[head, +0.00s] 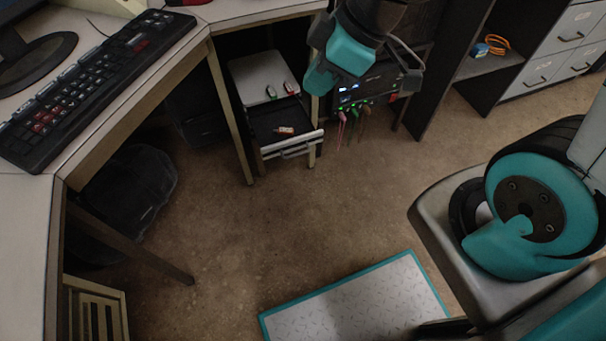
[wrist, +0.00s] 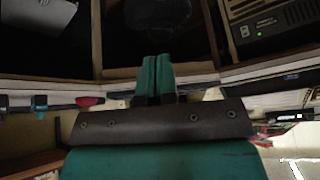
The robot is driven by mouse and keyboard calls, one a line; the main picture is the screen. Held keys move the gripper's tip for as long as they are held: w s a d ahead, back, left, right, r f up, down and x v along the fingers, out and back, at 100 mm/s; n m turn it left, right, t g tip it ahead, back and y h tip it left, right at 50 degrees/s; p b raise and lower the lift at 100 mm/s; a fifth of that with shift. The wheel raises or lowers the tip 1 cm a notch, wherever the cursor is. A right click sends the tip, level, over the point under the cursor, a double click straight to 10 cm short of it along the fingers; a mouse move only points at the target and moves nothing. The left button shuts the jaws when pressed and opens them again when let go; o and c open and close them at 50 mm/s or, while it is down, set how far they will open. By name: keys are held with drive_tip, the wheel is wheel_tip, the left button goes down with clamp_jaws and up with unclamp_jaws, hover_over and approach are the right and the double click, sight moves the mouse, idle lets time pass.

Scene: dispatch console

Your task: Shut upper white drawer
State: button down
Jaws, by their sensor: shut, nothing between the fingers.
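The upper white drawer (head: 291,143) stands pulled out of the low cabinet under the desk in the head view. Its dark inside shows, with a small orange-and-white item (head: 285,131) lying in it. A bar handle runs across its front. My gripper (wrist: 157,78) shows in the wrist view with its two teal fingers shut together and nothing between them. In the head view my teal arm hangs above and to the right of the drawer, apart from it in the picture. The fingertips are hard to make out there, and I cannot identify the drawer in the wrist view.
Desk legs (head: 231,115) stand close left of the drawer. A dark device (head: 368,88) with lit ports and hanging cables is to the right. Open floor (head: 290,215) lies in front, with a teal-edged mat (head: 355,300).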

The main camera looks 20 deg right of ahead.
drive_tip(key=w+d+f+n+t+b, duration=0.1)
drive_tip(key=w+d+f+n+b, duration=0.1)
drive_tip(key=f+b, duration=0.6)
drive_tip(key=w+d+f+n+t+b, duration=0.1)
drive_tip(key=w+d+f+b, duration=0.2)
drive_tip(key=f, duration=1)
drive_tip(key=w+d+f+n+t+b, duration=0.1)
drive_tip(key=d+f+n+b, duration=0.1)
drive_tip(key=f+b, duration=0.65)
drive_tip(key=w+d+b+x, duration=0.2)
drive_tip(key=b+x, duration=0.3)
drive_tip(key=x, duration=0.8)
drive_tip(key=shift+w+h, duration=0.35)
drive_tip(key=shift+h, duration=0.05)
drive_tip(key=shift+f, duration=0.1)
